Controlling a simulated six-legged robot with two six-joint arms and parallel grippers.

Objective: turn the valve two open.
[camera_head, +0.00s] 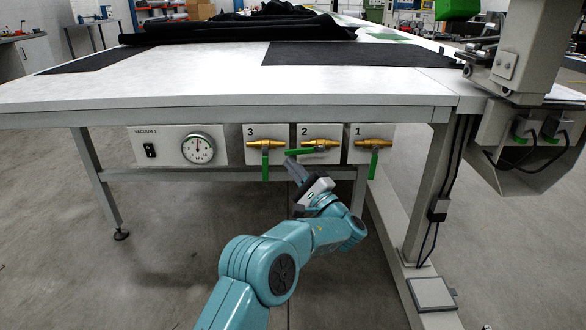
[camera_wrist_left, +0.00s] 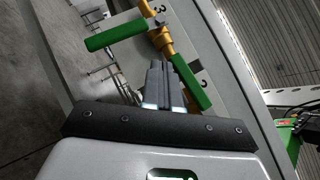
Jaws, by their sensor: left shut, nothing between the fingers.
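Valve two, under the label 2, has a brass body (camera_head: 320,143) and a green handle (camera_head: 304,152) that lies nearly level, its free end to the left. My left gripper (camera_head: 290,163) is shut and empty, its tips just below and beside that free end. In the left wrist view the shut fingers (camera_wrist_left: 162,66) sit beside the green handle of valve two (camera_wrist_left: 194,88). I cannot tell whether they touch it. The far part of valve two is hidden there behind the gripper body. My right gripper is not in view.
Valve three (camera_head: 265,163) is close on the left and valve one (camera_head: 373,163) on the right, both with handles hanging down. A vacuum gauge panel (camera_head: 170,146) is further left. The white table top (camera_head: 200,90) overhangs the valves. A table leg (camera_head: 430,190) stands right.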

